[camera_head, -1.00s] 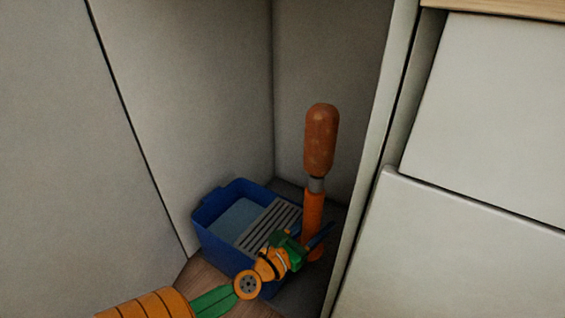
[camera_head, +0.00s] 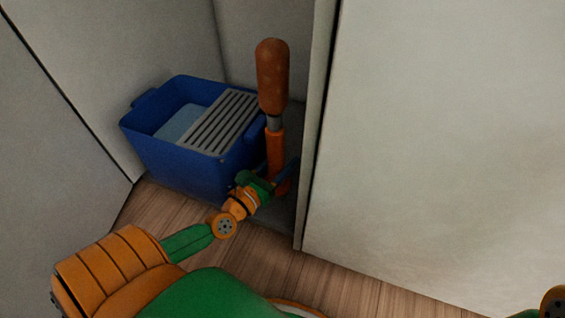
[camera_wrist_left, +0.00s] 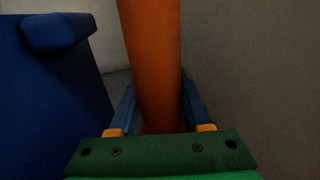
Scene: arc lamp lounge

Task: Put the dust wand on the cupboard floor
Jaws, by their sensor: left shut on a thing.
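The dust wand (camera_head: 272,78) stands upright just inside the cupboard, with a brown fuzzy head on top, a grey collar and an orange handle. My left gripper (camera_head: 281,178) is shut on the lower part of the orange handle. In the left wrist view, the handle (camera_wrist_left: 152,60) rises between the blue fingers (camera_wrist_left: 155,105). The grey cupboard floor (camera_head: 283,216) shows below the gripper. The wand's lower end is close above or on this floor; I cannot tell whether it touches. My right gripper is out of view.
A blue bucket (camera_head: 190,160) with a grey slatted grate (camera_head: 228,120) stands in the cupboard, close left of the wand. The cupboard's side panel edge (camera_head: 314,130) is close on the right. Bare wooden floor (camera_head: 255,262) lies in front.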

